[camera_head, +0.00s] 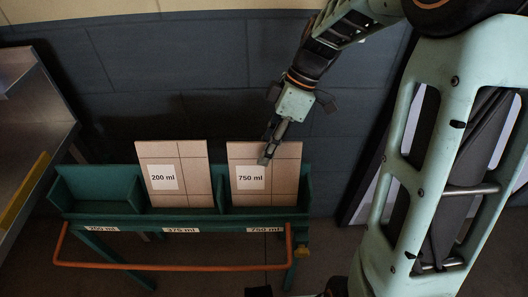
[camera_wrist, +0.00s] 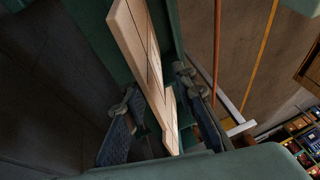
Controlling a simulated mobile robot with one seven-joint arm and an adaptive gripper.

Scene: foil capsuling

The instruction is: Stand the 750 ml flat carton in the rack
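The 750 ml flat carton (camera_head: 280,178) stands upright in the right compartment of the green rack (camera_head: 100,190), above the 750 ml label. My gripper (camera_head: 267,156) is at its upper edge, with one finger in front of its face. In the wrist view my gripper (camera_wrist: 158,95) has its fingers apart on either side of tan board (camera_wrist: 158,92), with dark gaps showing beside it. Which board piece there belongs to which carton is hard to tell. The carton's lower end is hidden by the rack's front wall.
A 200 ml carton (camera_head: 192,178) stands in the middle compartment, above the 375 ml label. The left compartment is empty. An orange rail (camera_head: 170,267) runs along the rack's front. A metal shelf (camera_head: 30,110) is at the left and a dark wall behind.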

